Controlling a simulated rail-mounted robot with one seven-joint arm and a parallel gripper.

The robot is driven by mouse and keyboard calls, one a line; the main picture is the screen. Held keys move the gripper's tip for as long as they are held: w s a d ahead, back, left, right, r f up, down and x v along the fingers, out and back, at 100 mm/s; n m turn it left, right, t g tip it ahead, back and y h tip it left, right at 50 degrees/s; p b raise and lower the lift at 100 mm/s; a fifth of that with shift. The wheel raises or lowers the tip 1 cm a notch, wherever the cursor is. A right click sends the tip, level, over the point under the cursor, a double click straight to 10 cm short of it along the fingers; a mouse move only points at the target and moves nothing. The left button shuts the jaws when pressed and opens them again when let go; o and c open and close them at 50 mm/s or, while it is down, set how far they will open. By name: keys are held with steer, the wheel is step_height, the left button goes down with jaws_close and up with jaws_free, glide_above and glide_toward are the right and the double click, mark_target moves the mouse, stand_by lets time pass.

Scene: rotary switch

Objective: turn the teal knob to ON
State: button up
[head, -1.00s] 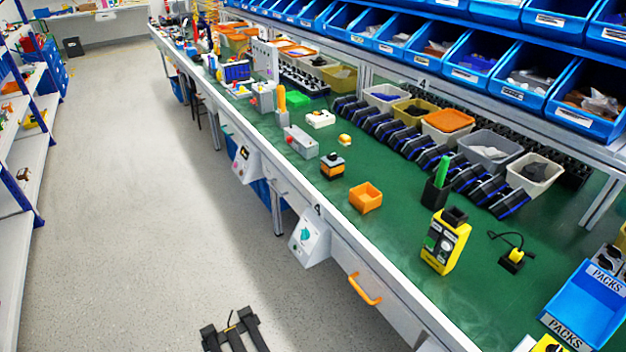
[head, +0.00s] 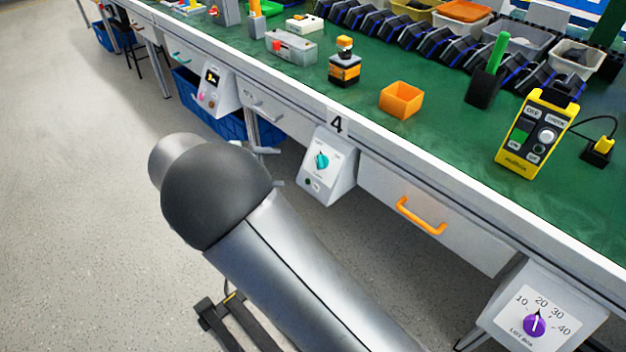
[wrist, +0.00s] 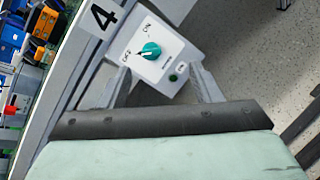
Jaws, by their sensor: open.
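The teal knob (head: 322,161) is on a white sloped switch box (head: 341,190) under the bench edge, below the label 4. In the wrist view the knob (wrist: 151,50) lies beyond my gripper (wrist: 160,72), between the lines of its two fingers. The fingers are spread and empty, and appear apart from the knob. The knob's light pointer mark faces the OFF label; ON is printed at the upper side of the dial. A small green round part (wrist: 173,78) sits on the same face. In the head view my arm hides most of the gripper.
An orange drawer handle (head: 421,216) sticks out right of the switch box. A box with a purple knob (head: 535,326) is further right, and another control box (head: 213,92) is to the left. The bench edge overhangs the boxes. The aisle floor (head: 70,200) is clear.

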mark_target(321, 162)
steer(key=a+f+n+t, duration=0.1)
steer(key=a+f+t, duration=0.1)
steer(key=a, duration=0.2)
steer(key=b+x, duration=0.4)
steer(key=x, duration=1.3)
steer(key=shift+d, duration=0.15)
steer(key=c, duration=1)
